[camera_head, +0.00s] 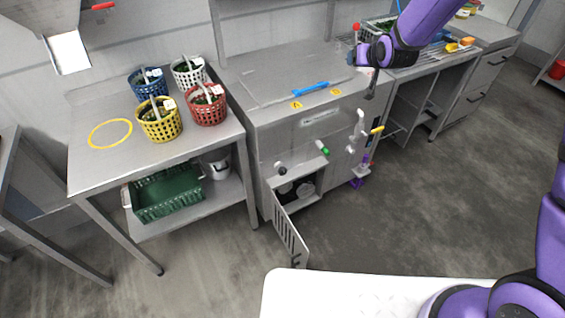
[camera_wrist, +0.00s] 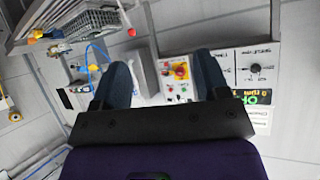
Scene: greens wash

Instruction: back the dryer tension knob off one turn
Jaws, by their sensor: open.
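The grey steel machine (camera_head: 300,130) stands in the middle of the head view, with a low compartment open behind a slotted door (camera_head: 291,238). A dark round knob (camera_head: 281,168) sits on its front above that opening; I cannot tell if it is the tension knob. Dark round parts show inside the compartment, too small to make out. My gripper (camera_head: 370,88) is at the machine's right end, above and away from the opening. In the wrist view, my gripper (camera_wrist: 162,68) has its two dark fingers apart with nothing held. A black dial on a white plate (camera_wrist: 255,68) shows right of the fingers.
A red button on yellow (camera_wrist: 181,70) shows beyond the fingers. A blue strip (camera_head: 310,88) lies on the machine top. Left, a table (camera_head: 95,165) holds several baskets, with a green crate (camera_head: 167,193) below. The open door juts into the clear floor.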

